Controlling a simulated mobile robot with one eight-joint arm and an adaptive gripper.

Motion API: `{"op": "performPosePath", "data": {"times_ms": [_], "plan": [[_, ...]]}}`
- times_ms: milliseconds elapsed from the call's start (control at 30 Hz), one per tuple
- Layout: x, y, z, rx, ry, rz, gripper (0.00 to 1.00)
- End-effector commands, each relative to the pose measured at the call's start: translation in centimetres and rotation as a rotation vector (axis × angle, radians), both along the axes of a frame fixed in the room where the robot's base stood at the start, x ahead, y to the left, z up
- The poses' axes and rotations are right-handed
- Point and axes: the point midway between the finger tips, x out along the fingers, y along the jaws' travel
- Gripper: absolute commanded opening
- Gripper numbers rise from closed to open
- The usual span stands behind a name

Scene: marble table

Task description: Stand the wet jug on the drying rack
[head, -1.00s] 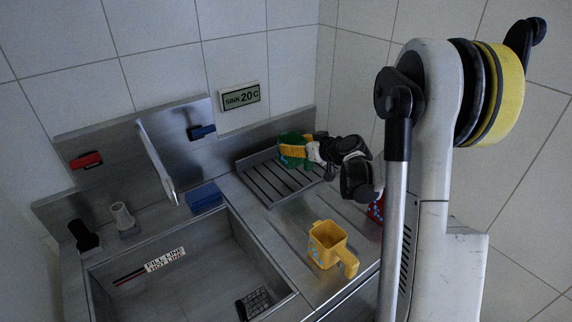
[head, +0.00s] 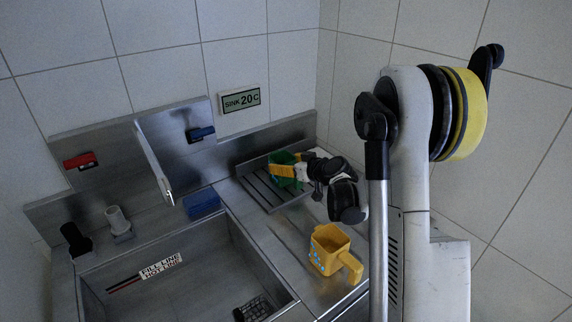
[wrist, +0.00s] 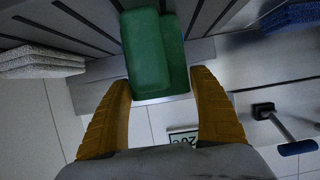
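The green jug (head: 284,158) is at the back of the drying rack (head: 262,193) in the head view. I cannot tell whether its base touches the slats. My gripper (head: 282,171) has its yellow fingers on either side of the jug and appears shut on it. In the wrist view the green jug (wrist: 150,55) fills the space between the two fingertips (wrist: 161,85), with the rack slats behind it. The jug's handle is not clear. A yellow jug (head: 326,250) with blue drops on its side stands upright on the steel counter in front of the rack.
A steel sink basin (head: 180,270) lies at the left front, with a dark grate in its corner. A blue sponge (head: 202,202) sits behind the basin. A tap spout (head: 155,165) stands at the left. Walls stand close behind and right of the rack.

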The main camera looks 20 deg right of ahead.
Motion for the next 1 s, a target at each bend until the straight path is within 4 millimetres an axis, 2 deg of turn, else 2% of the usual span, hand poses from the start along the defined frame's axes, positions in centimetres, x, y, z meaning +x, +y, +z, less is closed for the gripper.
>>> {"op": "performPosePath", "data": {"times_ms": [433,567,800,1000], "plan": [[-0.1,0.0,0.7,0.000,0.000,0.000,0.89],[-2.1,-0.5,1.6,0.000,0.000,-0.002,0.89],[-7.2,-1.5,3.7,0.001,0.000,-0.003,0.89],[-10.0,-2.1,4.8,0.000,0.000,-0.002,0.89]]}}
